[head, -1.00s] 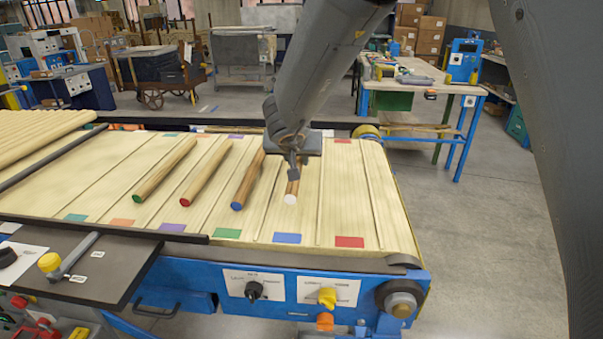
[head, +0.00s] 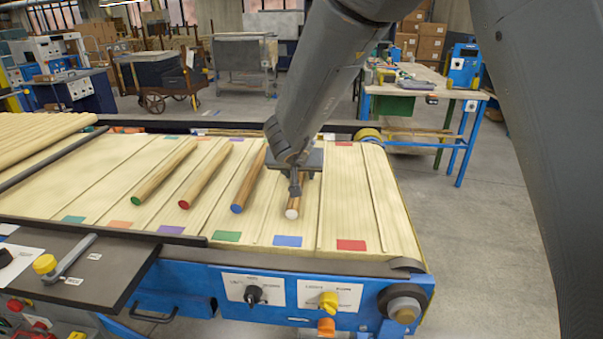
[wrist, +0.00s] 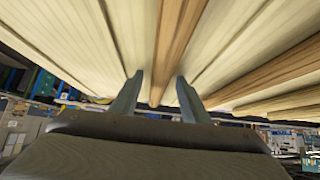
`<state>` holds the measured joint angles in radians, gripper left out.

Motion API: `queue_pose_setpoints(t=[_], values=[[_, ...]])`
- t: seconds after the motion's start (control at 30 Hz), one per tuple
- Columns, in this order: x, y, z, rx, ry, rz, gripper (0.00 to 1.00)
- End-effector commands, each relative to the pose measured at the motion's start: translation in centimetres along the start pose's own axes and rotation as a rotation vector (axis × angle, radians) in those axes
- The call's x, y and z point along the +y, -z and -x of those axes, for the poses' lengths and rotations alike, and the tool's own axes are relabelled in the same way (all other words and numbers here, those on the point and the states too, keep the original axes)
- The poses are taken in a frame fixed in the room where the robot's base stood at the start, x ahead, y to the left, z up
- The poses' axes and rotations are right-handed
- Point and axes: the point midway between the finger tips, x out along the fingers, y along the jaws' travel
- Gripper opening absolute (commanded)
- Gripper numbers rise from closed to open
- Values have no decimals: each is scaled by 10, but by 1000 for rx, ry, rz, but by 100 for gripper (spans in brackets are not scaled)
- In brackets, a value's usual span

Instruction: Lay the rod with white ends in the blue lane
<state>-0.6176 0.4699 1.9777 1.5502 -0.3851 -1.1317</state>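The rod with white ends (head: 292,212) is brown wood and lies lengthwise on the belt, in the lane with the blue patch (head: 288,241). Its rear part is hidden under my gripper in the head view. My gripper (head: 296,185) is low over this rod. In the wrist view the two fingers (wrist: 159,80) stand apart, one on each side of the rod (wrist: 178,35), with a gap showing on the left. The fingers look open, with the rod between them.
Rods with a blue end (head: 247,183), a red end (head: 205,178) and a green end (head: 163,173) lie to the left. The lane with the red patch (head: 351,245) on the right is empty. A blue control panel (head: 290,292) runs along the front.

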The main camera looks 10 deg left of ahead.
Motion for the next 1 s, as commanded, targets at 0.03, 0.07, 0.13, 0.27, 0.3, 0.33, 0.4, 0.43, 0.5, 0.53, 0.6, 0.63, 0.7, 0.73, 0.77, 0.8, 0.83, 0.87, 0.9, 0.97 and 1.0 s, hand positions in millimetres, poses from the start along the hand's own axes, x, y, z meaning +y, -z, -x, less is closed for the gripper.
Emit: queue_pose_setpoints(t=[0.03, 0.07, 0.13, 0.27, 0.3, 0.33, 0.4, 0.43, 0.5, 0.53, 0.6, 0.63, 0.7, 0.73, 0.77, 0.8, 0.83, 0.87, 0.9, 0.97, 1.0], values=[[0, 0, 0, 0, 0, 0, 42], [0, 0, 0, 0, 0, 0, 42], [0, 3, 3, 1, 0, 0, 42], [-1, 4, 18, 2, 2, -1, 42], [-1, 3, 24, 1, 2, 0, 42], [-1, 4, 31, 2, 3, 1, 42], [-1, 4, 46, 2, 3, 0, 42], [-1, 4, 52, 2, 3, 0, 42], [-1, 4, 67, 3, 2, 0, 42], [-1, 4, 73, 2, 2, 0, 42], [-1, 4, 87, 2, 3, 1, 42], [-1, 4, 92, 2, 3, 1, 42], [0, 4, 103, 1, 2, -1, 42], [0, 4, 106, 2, 2, 0, 42], [0, 4, 110, 2, 1, 1, 42], [0, 3, 114, 1, 1, 0, 42], [0, 3, 116, 1, 1, 0, 42], [0, 3, 118, 1, 0, 0, 42], [0, 2, 120, 0, 0, 0, 42], [0, 2, 122, 0, 0, 1, 42], [0, 2, 122, 0, 0, 1, 42]])
